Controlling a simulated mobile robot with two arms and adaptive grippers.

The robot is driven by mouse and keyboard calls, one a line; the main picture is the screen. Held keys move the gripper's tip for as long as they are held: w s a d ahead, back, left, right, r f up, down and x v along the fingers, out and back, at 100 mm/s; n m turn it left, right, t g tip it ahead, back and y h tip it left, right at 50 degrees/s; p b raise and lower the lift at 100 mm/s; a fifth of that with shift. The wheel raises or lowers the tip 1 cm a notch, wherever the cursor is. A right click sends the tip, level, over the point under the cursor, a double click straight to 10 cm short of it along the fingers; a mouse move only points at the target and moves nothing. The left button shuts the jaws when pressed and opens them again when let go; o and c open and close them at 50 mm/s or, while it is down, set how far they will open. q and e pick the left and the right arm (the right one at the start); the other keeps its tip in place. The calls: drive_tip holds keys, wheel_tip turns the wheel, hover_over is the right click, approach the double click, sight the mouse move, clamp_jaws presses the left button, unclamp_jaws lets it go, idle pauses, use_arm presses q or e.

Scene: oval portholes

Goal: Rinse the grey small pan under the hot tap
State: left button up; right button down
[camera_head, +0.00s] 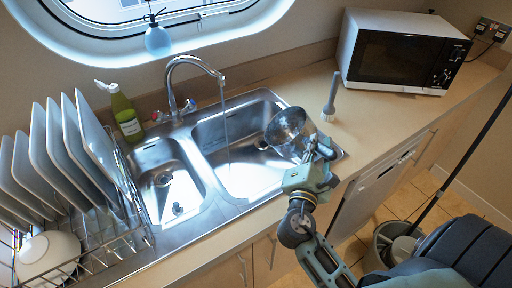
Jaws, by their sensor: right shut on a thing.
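The grey small pan (286,128) is held tilted over the right side of the larger sink basin (245,168). My right gripper (314,160) is shut on it at its near side. The curved chrome tap (180,72) stands behind the sink, and a thin stream of water (227,135) falls from its spout into the larger basin. The pan is to the right of the stream and apart from it. My left gripper is not in view.
A rack of plates (62,150) with a white bowl (48,255) stands left of the sink. A green bottle (125,115) is behind the smaller basin. A grey upright brush-like object (331,95) and a microwave (400,55) stand to the right. A bucket (390,245) is on the floor.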

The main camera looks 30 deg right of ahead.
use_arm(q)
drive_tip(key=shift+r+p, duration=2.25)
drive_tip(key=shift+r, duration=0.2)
use_arm(e)
drive_tip(key=s+d+m+g+y, duration=0.1)
drive_tip(key=s+d+m, duration=0.3)
drive_tip(key=d, duration=0.5)
drive_tip(key=shift+s+f+m+y, duration=0.25)
drive_tip(key=shift+m+y, duration=0.35)
drive_tip(key=shift+m, duration=0.8)
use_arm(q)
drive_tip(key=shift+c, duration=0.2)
